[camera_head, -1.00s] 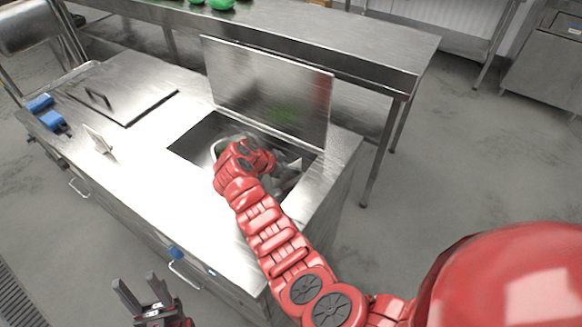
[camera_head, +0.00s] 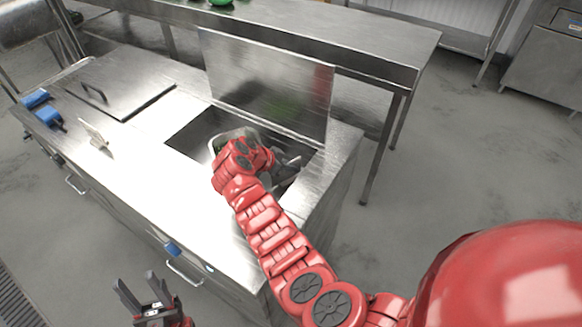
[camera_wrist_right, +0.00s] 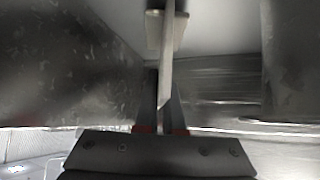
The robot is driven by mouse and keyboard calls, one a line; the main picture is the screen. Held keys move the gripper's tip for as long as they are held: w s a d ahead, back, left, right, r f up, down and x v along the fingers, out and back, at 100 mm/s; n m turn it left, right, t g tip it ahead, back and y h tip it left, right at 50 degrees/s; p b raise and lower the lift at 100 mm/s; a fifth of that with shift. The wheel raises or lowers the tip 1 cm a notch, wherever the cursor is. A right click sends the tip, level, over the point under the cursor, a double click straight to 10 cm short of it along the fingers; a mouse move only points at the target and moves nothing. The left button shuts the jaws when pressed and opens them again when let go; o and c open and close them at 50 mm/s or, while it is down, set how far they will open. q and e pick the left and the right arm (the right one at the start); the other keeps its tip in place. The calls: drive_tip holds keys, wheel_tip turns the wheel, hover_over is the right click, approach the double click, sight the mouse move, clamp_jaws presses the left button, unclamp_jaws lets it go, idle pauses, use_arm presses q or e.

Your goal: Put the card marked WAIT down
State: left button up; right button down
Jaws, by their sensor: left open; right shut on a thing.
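My right gripper (camera_head: 288,172) is down at the open well in the steel counter, partly hidden by my red arm. In the right wrist view my right gripper (camera_wrist_right: 164,92) is shut on a thin, pale card-like plate (camera_wrist_right: 167,55), seen edge-on, so no marking can be read. A small pale card (camera_head: 95,134) stands on the counter at the left; its marking is too small to read. My left gripper (camera_head: 147,294) is open and empty in front of the counter, low in the head view.
A raised steel lid (camera_head: 265,85) stands behind the well. A white-rimmed container (camera_head: 216,146) sits in the well beside my right arm. A closed lid (camera_head: 120,88) and blue items (camera_head: 42,106) are at the left. The counter (camera_head: 135,165) between is clear.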

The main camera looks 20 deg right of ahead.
drive_tip(key=c, duration=1)
unclamp_jaws()
drive_tip(key=shift+c, duration=0.2)
drive_tip(key=shift+r+p, duration=0.2)
drive_tip(key=shift+p, duration=0.1)
drive_tip(key=shift+r+p, duration=0.75)
drive_tip(key=shift+p, duration=0.35)
drive_tip(key=shift+a+b, duration=0.45)
drive_tip(key=shift+b, duration=0.1)
drive_tip(key=b+v, duration=0.2)
drive_tip(key=v, duration=0.9)
